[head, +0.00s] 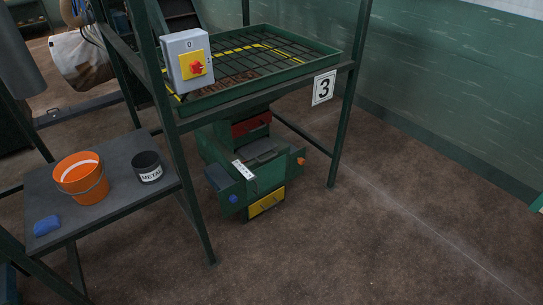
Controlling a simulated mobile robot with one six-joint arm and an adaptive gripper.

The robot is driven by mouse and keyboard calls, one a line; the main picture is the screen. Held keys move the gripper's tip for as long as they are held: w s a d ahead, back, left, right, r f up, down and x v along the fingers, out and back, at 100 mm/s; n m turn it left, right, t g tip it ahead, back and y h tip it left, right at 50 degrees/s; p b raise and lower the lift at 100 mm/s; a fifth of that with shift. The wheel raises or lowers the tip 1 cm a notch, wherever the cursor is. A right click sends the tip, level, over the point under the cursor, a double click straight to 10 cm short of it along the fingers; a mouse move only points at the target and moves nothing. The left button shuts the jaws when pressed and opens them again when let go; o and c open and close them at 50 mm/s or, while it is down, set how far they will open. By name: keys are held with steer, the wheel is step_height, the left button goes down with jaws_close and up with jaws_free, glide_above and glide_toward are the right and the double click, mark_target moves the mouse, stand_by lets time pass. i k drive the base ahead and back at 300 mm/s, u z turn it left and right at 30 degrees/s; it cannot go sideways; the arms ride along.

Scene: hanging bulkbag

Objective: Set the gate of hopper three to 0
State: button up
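Hopper three is a green open-topped frame (250,92) with a dark grid over it, carried on green posts. A white sign with a black 3 (323,88) hangs at its front right corner. Below it sits a green outlet housing (262,178) with a white marked strip (243,169), a blue knob, an orange knob and a yellow front panel (266,202). The strip's marks are too small to read. A grey switch box (187,58) on the left post has a red knob (196,67) on a yellow plate, with a 0 printed above. My gripper is not in view.
A dark side table (110,207) at left bears an orange bucket (82,179), a black tub marked METAL (148,168) and a blue item (47,226). Green posts stand around the hopper. The brown floor at right is clear up to the green wall (450,100).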

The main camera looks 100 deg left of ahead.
mark_target(250, 151)
steer(key=u, duration=3.15)
steer(key=i, duration=0.55)
steer(key=u, duration=0.1)
